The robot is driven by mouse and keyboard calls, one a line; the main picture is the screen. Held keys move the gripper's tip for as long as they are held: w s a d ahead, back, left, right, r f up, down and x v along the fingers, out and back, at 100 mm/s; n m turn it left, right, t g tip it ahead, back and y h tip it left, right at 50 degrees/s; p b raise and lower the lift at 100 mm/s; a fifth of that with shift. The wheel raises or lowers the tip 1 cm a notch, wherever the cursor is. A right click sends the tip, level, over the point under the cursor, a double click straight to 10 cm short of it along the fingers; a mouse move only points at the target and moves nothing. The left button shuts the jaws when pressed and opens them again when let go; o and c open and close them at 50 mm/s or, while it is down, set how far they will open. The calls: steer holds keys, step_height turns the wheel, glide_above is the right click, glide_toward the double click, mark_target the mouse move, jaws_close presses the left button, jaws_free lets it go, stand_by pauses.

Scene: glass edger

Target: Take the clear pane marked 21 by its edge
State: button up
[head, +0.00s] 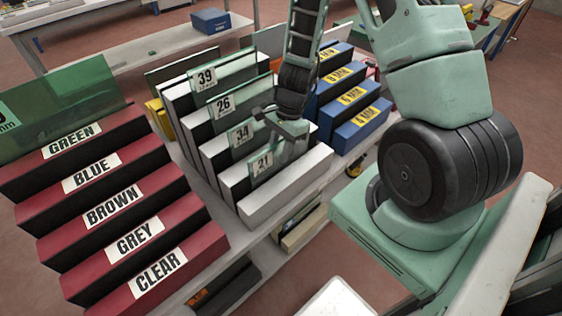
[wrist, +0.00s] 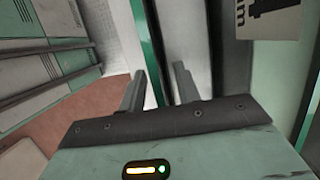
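The clear pane marked 21 (head: 262,163) stands upright in the front slot of the white stepped rack (head: 288,188). Its label faces the front left. My gripper (head: 270,117) is at the right part of the rack, close above and behind this pane, and the arm hides part of the panes there. In the wrist view my gripper (wrist: 160,88) has its two fingers apart. A green upright pane edge (wrist: 146,45) shows between and beyond the fingers. I cannot tell whether they touch it. A cut-off label (wrist: 267,18) shows at the upper right; its number is not readable.
Panes marked 34 (head: 241,135), 26 (head: 224,104) and 39 (head: 206,78) stand behind. A red rack (head: 125,215) with colour labels is at left, holding a green pane (head: 60,120). Blue thickness-labelled boxes (head: 358,128) stand at right, close to my arm.

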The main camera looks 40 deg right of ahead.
jaws_close()
steer(key=shift+r, duration=0.15)
